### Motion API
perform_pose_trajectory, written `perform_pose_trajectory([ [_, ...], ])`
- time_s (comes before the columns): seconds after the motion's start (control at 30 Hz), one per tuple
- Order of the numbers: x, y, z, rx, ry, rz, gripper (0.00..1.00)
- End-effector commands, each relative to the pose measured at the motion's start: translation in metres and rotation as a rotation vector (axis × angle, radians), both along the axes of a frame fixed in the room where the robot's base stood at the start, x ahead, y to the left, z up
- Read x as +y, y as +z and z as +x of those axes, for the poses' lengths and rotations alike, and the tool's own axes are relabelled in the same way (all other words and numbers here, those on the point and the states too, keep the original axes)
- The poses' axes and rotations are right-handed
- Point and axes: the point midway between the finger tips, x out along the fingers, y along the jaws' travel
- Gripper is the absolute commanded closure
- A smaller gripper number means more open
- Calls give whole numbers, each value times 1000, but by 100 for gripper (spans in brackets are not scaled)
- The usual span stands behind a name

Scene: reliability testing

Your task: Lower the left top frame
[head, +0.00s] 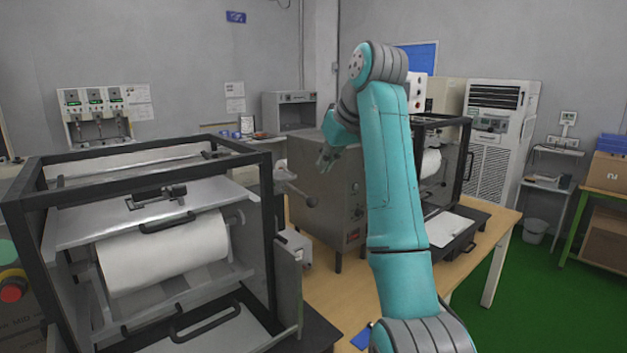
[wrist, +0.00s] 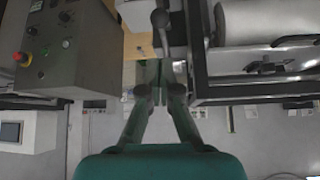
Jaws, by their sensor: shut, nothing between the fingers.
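The left machine has a black open frame (head: 150,155) around a white roll (head: 165,255). A silver top plate (head: 110,222) with dark handles lies above the roll, inside the black frame. A lever with a grey ball knob (head: 311,201) sticks out at the machine's right side. My gripper (head: 325,155) is in the air to the right of the left machine, in front of a grey box. In the wrist view my gripper (wrist: 160,88) is shut and empty, with a knobbed lever (wrist: 160,20) beyond its tips. A roll (wrist: 265,22) and dark frame bars show to its right.
A grey control box (head: 325,185) stands between the left machine and a second framed machine (head: 445,160) on the wooden table (head: 345,290). A grey box with a red button (wrist: 22,58) is at the left in the wrist view.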

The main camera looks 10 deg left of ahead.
Motion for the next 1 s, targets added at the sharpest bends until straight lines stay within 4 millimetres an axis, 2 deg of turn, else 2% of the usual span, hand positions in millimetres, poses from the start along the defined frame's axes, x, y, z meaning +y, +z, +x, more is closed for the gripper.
perform_pose_trajectory([
  [0.03,0,11,0,-1,1,0,100],
  [0.2,1,39,0,-1,0,1,100],
  [0.43,1,59,0,1,1,1,100],
  [0.87,1,60,1,2,0,0,100],
  [0.97,1,47,6,1,-8,4,100],
  [1.0,0,36,10,1,-15,8,100],
])
